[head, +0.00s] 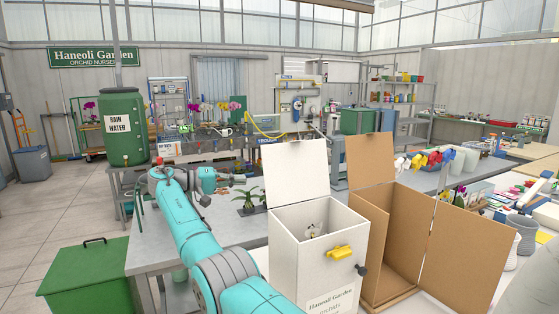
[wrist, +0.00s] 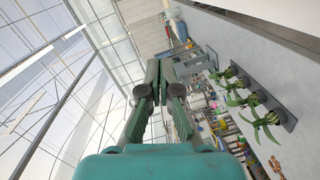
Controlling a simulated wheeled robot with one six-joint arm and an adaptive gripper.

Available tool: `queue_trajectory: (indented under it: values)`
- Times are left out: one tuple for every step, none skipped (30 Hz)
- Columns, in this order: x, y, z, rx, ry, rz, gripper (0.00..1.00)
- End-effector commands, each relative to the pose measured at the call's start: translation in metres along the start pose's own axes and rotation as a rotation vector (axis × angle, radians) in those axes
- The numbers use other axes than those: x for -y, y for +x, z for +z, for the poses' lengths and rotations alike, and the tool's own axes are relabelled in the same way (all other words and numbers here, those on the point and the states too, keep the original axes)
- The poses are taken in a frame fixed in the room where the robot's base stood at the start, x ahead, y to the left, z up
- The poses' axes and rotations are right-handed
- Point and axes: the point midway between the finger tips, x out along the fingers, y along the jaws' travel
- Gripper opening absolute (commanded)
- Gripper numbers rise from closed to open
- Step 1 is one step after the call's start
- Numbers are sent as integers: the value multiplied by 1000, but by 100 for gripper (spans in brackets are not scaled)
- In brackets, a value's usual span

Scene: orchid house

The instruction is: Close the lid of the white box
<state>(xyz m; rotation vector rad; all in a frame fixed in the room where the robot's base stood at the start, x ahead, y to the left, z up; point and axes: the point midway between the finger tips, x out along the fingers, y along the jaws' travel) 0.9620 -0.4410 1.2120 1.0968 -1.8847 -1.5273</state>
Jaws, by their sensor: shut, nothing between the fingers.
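The white box (head: 318,262) stands on the bench right of my arm in the head view. Its lid (head: 297,170) is open and stands upright at the back edge. A yellow part (head: 341,252) and a dark knob (head: 361,270) show on its outside. A pale flower shows inside the opening. My gripper (head: 238,180) is left of the lid and apart from it, beyond the box. In the wrist view its fingers (wrist: 160,72) are together and hold nothing. The box does not show in the wrist view.
An open brown cardboard box (head: 385,240) stands close against the white box's right side. Small potted plants (head: 250,201) are on the bench near my gripper. A green bin (head: 85,273) stands at the lower left. The bench (head: 165,250) left of the box is mostly clear.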

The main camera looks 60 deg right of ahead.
Motion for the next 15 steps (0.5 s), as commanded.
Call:
queue_trajectory:
  values:
    - [-27, 0, -3, 33, 20, 19, 0]
    - [-40, 0, -3, 52, 30, 29, 0]
    - [-56, 0, -4, 73, 41, 43, 0]
    - [-65, 0, -3, 88, 48, 50, 0]
    - [-74, 0, -3, 100, 55, 58, 0]
    - [-84, 0, -3, 115, 63, 67, 0]
    - [-90, 0, -2, 125, 68, 71, 0]
    - [-95, 0, -2, 132, 71, 75, 0]
    - [-100, 0, -2, 139, 75, 79, 0]
    - [-102, 1, -2, 143, 77, 82, 0]
    - [-104, 1, -1, 147, 79, 84, 0]
    - [-106, 2, -1, 150, 81, 85, 0]
    - [-106, 4, -1, 151, 81, 86, 0]
    - [-106, 5, -1, 152, 82, 86, 0]
    - [-106, 8, 0, 153, 82, 86, 0]
